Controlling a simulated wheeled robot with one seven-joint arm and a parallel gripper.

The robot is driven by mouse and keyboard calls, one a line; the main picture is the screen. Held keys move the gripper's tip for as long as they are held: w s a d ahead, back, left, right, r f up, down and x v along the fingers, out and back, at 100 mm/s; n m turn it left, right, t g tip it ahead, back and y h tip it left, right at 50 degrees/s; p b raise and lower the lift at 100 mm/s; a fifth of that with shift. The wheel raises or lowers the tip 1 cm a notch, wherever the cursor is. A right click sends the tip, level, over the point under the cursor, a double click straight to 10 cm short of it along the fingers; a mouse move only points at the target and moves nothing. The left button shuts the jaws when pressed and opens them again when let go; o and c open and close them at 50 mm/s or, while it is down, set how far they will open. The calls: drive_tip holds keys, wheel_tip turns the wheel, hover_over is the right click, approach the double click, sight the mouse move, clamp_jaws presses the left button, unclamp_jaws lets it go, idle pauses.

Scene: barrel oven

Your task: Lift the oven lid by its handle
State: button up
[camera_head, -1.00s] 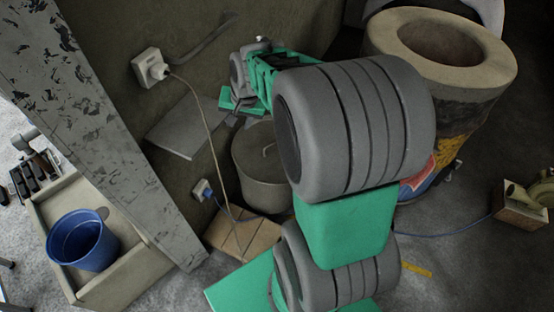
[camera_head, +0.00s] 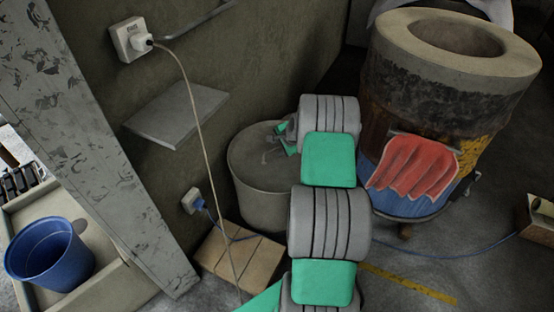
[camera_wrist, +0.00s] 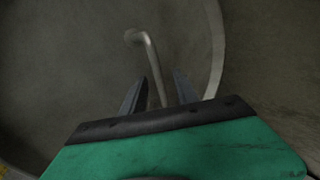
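The barrel oven (camera_head: 258,195) is a round grey-beige drum beside the wall, left of my arm in the head view. Its flat round lid (camera_head: 248,151) is on top, with a thin bent handle (camera_head: 270,140) near the middle. In the wrist view the lid (camera_wrist: 60,70) fills much of the picture, and the pale metal handle (camera_wrist: 151,58) runs down between my fingers. My gripper (camera_wrist: 159,78) is open, with a dark finger on each side of the handle and visible gaps. The handle's lower end is hidden behind the gripper body. In the head view my gripper (camera_head: 283,140) is over the lid, small and partly hidden.
A thick-walled barrel (camera_head: 440,90) with a red cloth (camera_head: 415,165) stands right of my arm. A wall shelf (camera_head: 178,115) and hanging cable (camera_head: 197,120) are left of the oven. A blue bucket (camera_head: 50,255) is at far left.

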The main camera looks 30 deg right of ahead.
drive_tip(key=shift+w, duration=0.1)
drive_tip(key=shift+c, duration=0.3)
drive_tip(key=shift+f, duration=0.1)
clamp_jaws()
idle(0.9)
